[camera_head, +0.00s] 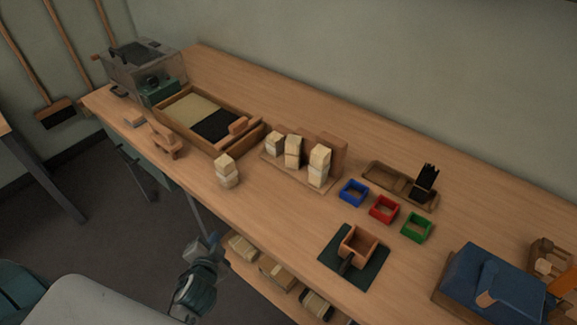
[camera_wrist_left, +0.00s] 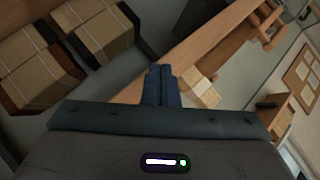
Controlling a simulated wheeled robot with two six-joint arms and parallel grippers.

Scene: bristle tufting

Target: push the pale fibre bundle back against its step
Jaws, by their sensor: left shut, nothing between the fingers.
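The pale fibre (camera_head: 192,108) lies flat in the left part of a wooden tray (camera_head: 171,122), with black fibre (camera_head: 212,124) beside it on the right. I cannot tell whether a gap separates it from a step. Pale block-like bundles (camera_head: 292,151) also stand on a wooden stand, and another pale block stack (camera_head: 227,172) stands alone near the front edge. A pale block shows beyond my fingers in the left wrist view (camera_wrist_left: 204,92). My left gripper (camera_head: 212,239) is shut and empty in front of the bench, apart from all of these. My right gripper is out of view.
Blue (camera_head: 353,192), red (camera_head: 384,209) and green (camera_head: 416,227) boxes stand right of the stand. A wooden box (camera_head: 359,244) sits on a dark mat nearby. A lower shelf holds several pale bundles (camera_head: 277,270) near my left gripper. Bare benchtop lies around the lone stack.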

